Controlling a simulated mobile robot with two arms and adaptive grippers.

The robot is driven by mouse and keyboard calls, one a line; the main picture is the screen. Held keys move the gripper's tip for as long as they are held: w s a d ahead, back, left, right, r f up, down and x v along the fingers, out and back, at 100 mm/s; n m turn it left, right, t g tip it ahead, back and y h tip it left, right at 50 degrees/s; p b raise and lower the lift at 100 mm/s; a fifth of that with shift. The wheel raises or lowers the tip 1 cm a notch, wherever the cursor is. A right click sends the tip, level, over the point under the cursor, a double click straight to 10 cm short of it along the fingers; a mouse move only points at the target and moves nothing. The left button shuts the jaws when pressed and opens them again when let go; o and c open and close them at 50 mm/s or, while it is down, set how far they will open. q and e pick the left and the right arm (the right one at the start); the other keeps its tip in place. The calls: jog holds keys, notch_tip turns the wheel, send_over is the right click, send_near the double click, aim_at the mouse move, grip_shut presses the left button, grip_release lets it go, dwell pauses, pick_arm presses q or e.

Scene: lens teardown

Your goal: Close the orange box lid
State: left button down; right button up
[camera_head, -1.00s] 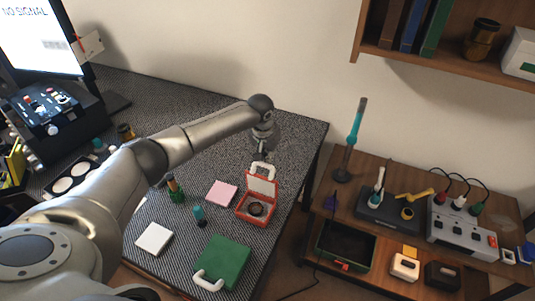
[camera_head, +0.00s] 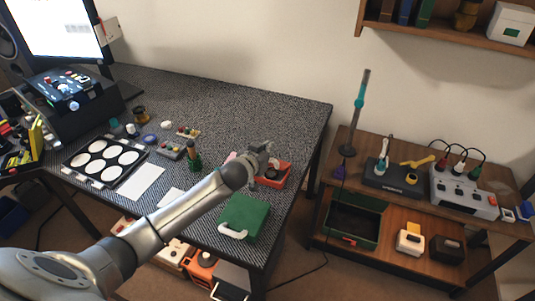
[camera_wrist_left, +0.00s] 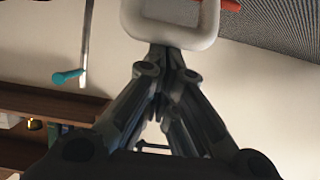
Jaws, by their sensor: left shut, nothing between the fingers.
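The orange box (camera_head: 281,180) sits on the patterned table near its right edge, partly hidden behind my left gripper. A dark round part shows inside it, so the box is not covered. The lid itself is mostly hidden in the head view. My left gripper (camera_head: 266,154) is over the back of the box, shut and empty. In the left wrist view, the lid's white handle (camera_wrist_left: 150,32) is right at the closed fingertips (camera_wrist_left: 172,52), beside them rather than between them; I cannot tell whether they touch. My right gripper is not in view.
A green case (camera_head: 246,215) with a white handle lies just in front of the orange box. A green screwdriver holder (camera_head: 194,160) and a tray of white discs (camera_head: 105,160) are to the left. A side table (camera_head: 400,205) with tools stands to the right.

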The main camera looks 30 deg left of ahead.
pick_arm(q)
jog(key=s+f+t+b, duration=0.1)
jog(key=s+f+b, duration=0.2)
jog(key=s+f, duration=0.1)
jog(key=shift+d+f+t+b, duration=0.15)
jog(key=shift+f+t+b, duration=0.2)
jog(key=shift+f, duration=0.25)
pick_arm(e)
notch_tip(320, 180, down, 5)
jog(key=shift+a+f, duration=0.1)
pick_arm(q)
jog(key=shift+s, duration=0.1)
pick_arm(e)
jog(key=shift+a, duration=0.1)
